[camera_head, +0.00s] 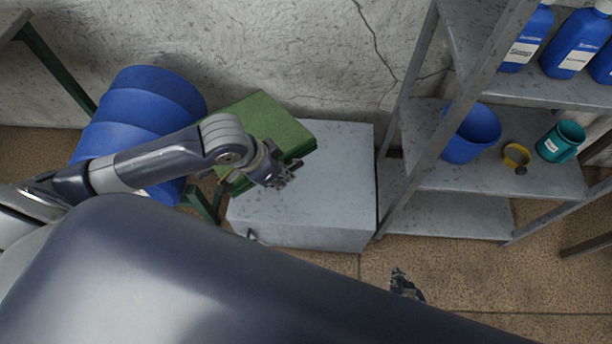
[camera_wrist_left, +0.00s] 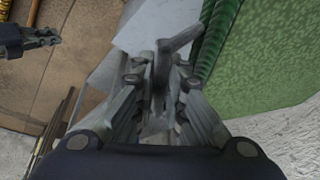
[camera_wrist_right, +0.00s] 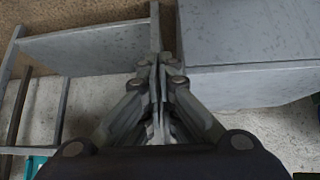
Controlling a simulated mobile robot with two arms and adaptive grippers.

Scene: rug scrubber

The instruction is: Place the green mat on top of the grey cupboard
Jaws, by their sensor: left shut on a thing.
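The green mat (camera_head: 258,117) looks like a thick, folded slab. In the head view it lies over the back left part of the grey cupboard's (camera_head: 345,165) top and reaches past its left edge; I cannot tell whether it rests there or hangs above. The mat also fills the right of the left wrist view (camera_wrist_left: 275,60). My right gripper (camera_head: 403,285) is shut and empty, low in front and right of the cupboard. The cupboard shows in the right wrist view (camera_wrist_right: 245,85).
A grey metal shelf (camera_head: 455,215) on the right holds blue bottles (camera_head: 575,45), a blue bucket (camera_head: 472,135) and a teal cup (camera_head: 562,141). The cupboard's right top is bare.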

